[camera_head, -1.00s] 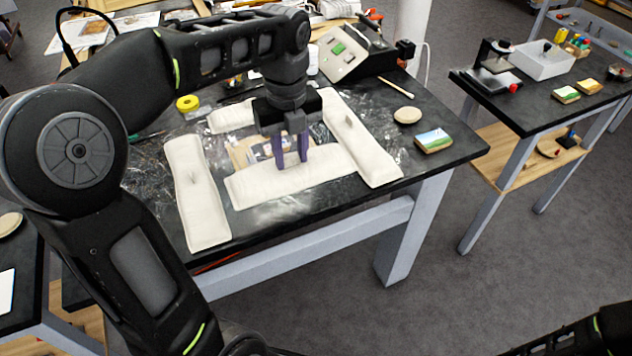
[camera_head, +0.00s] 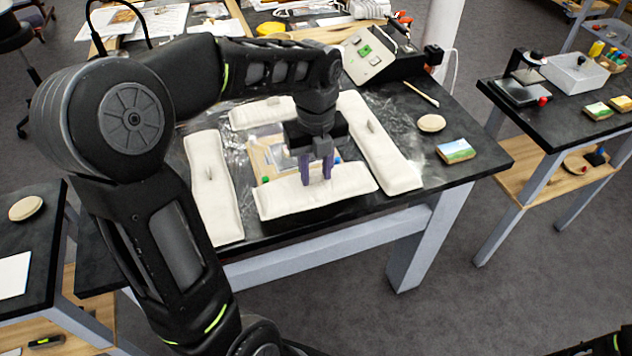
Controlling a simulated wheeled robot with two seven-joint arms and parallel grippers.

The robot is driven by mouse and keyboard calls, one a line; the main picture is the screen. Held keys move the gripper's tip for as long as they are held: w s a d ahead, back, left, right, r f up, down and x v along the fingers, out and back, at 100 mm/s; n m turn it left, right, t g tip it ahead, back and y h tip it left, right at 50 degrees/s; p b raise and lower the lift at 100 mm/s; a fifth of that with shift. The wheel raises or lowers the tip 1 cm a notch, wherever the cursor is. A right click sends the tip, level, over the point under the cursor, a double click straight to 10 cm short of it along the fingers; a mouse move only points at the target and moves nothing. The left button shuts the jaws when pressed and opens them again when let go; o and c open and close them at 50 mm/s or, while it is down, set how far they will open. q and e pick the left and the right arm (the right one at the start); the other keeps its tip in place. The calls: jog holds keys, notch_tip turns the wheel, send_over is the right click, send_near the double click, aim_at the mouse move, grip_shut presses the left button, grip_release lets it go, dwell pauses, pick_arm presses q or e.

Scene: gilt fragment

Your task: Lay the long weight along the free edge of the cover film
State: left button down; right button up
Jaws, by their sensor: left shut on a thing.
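The long weight (camera_head: 285,200) is a cream padded bar at the front of the work table. My left gripper (camera_head: 316,180) is shut on it from above, near its middle. A dark band shows under its front side; I cannot tell surely whether it hangs clear or touches. The clear, wrinkled cover film (camera_head: 237,150) shows as shiny patches between and beside the weights; its front edge is not plain to see. Similar weights lie at the left (camera_head: 213,190), right (camera_head: 375,140) and back (camera_head: 262,112). My right gripper is out of view.
A pale wooden board (camera_head: 262,160) with small items lies inside the ring of weights. A round pale disc (camera_head: 431,123) and a small painted block (camera_head: 456,151) lie to the right. A control box (camera_head: 368,55) stands at the back. Side tables stand left and right.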

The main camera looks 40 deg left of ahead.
aim_at(316, 182)
pick_arm(q)
jog(key=shift+f, duration=1.85)
jog(key=shift+f, duration=0.6)
jog(key=c, duration=1)
grip_release()
jog(key=shift+r, duration=0.1)
notch_tip(316, 182, up, 13)
